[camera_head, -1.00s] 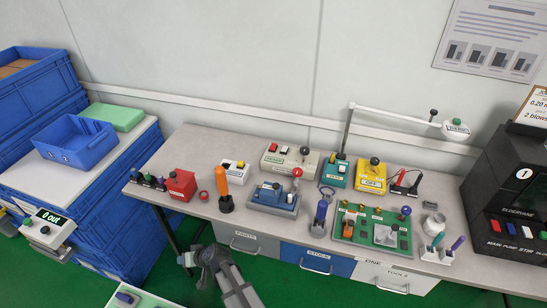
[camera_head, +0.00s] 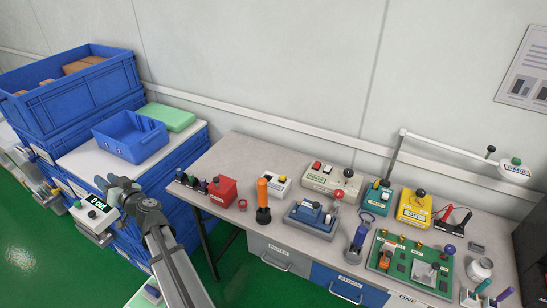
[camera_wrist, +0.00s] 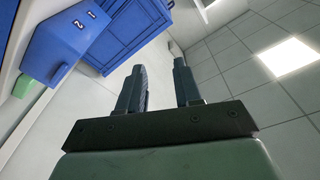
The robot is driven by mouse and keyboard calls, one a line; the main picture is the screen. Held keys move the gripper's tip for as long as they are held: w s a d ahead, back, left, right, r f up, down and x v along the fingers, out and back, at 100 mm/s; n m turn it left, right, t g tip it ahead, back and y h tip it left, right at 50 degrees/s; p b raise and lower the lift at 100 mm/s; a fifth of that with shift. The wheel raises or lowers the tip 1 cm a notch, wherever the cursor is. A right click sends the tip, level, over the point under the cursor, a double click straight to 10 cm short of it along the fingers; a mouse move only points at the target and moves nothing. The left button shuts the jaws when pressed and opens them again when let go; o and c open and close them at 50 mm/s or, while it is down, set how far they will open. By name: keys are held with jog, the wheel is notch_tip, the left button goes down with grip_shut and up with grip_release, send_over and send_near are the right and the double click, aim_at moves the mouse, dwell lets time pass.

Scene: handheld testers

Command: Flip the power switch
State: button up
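I cannot make out which control is the power switch; the labels are too small to read. My gripper (camera_head: 122,190) is raised at the left, in front of the blue crates and overlapping the small white box with the "0 out" display (camera_head: 95,214) in the head view. I cannot tell whether they touch. In the wrist view my gripper (camera_wrist: 160,88) is open and empty, its two dark fingers pointing up toward the wall.
The grey bench (camera_head: 232,160) also holds a red box (camera_head: 222,190), an upright orange-handled tool (camera_head: 263,194), a green board (camera_head: 386,264) and a white lamp (camera_head: 514,172). A blue bin (camera_head: 130,138) stands on the left stack. Green floor shows in front.

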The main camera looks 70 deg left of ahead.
notch_tip(320, 180, up, 6)
jog(key=a+n+g, duration=0.1)
jog(key=a+g, duration=0.1)
jog(key=a, duration=0.1)
jog(key=w+a+n+h, duration=0.2)
jog(key=w+a+h, duration=0.3)
jog(key=w, duration=0.8)
jog(key=m+t+h, duration=0.9)
jog(key=m+t, duration=0.5)
send_near(317, 164)
notch_tip(317, 164, down, 7)
jog(key=shift+a+f, duration=0.15)
jog(key=shift+f, duration=0.1)
jog(key=shift+c, duration=0.3)
